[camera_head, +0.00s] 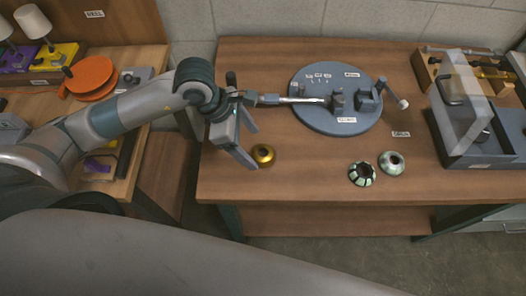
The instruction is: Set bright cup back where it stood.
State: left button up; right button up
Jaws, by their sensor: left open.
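A shiny gold cup (263,154) stands on the wooden table near its left front. A dark cup with pale patches (362,174) and a pale green cup (392,162) stand close together farther right. Which of them is the bright cup, I cannot tell for certain; the gold one is the shiniest. My left gripper (255,149) is open at the left of the gold cup, its fingers pointing right and toward the front. The gold cup is at the fingertips; whether they touch it I cannot tell. My right gripper is not in view.
A round blue-grey base (338,99) with fittings and a metal rod lies behind the cups. A grey tray with a clear panel (462,112) stands at the right. A side table at left holds orange discs (92,76). The table's front middle is clear.

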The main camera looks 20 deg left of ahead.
aim_at(258, 148)
pick_arm(q)
jog(key=shift+w+d+f+p, duration=0.2)
jog(key=shift+d+f+p, duration=0.15)
jog(key=shift+p, duration=0.25)
jog(key=p+x, duration=0.1)
jog(key=x, duration=0.2)
jog(key=shift+w+p, duration=0.15)
jog(key=shift+p, duration=0.2)
jog(key=shift+d+f, duration=0.1)
jog(key=shift+f, duration=0.5)
jog(key=shift+w, duration=0.1)
jog(key=c, duration=1.3)
jog(key=shift+o, duration=0.2)
jog(key=shift+r, duration=0.1)
